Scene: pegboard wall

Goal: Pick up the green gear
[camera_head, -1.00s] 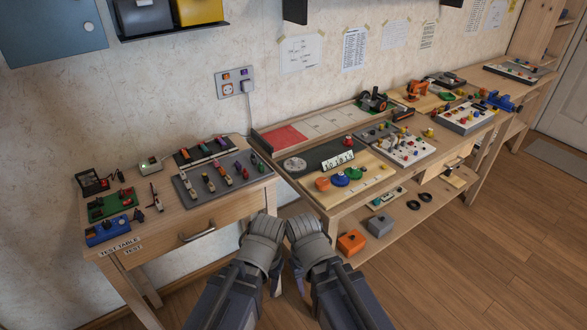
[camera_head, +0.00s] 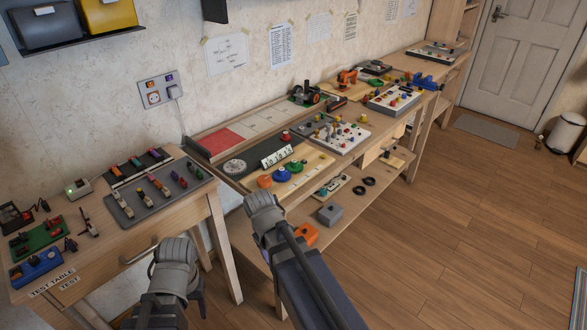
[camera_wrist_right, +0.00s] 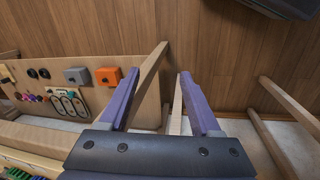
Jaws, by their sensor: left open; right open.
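The green gear (camera_head: 296,167) lies on a light wooden board (camera_head: 317,160) on the long workbench, at the right end of a row with a blue gear (camera_head: 281,173) and an orange gear (camera_head: 264,181). My right gripper (camera_head: 264,207) is in front of the bench edge, nearer than the gears and apart from them. The right wrist view shows its two fingers (camera_wrist_right: 160,76) open and empty, over the floor. My left gripper (camera_head: 176,258) is open in front of the test table, well away from the gear; its fingertips are mostly hidden.
The test table (camera_head: 207,190) with small parts stands at the left. A lower shelf (camera_head: 340,209) under the bench holds a grey block (camera_head: 330,214), an orange block (camera_head: 305,235) and black rings. A white panel (camera_head: 350,139) with colored pieces is beyond the gears.

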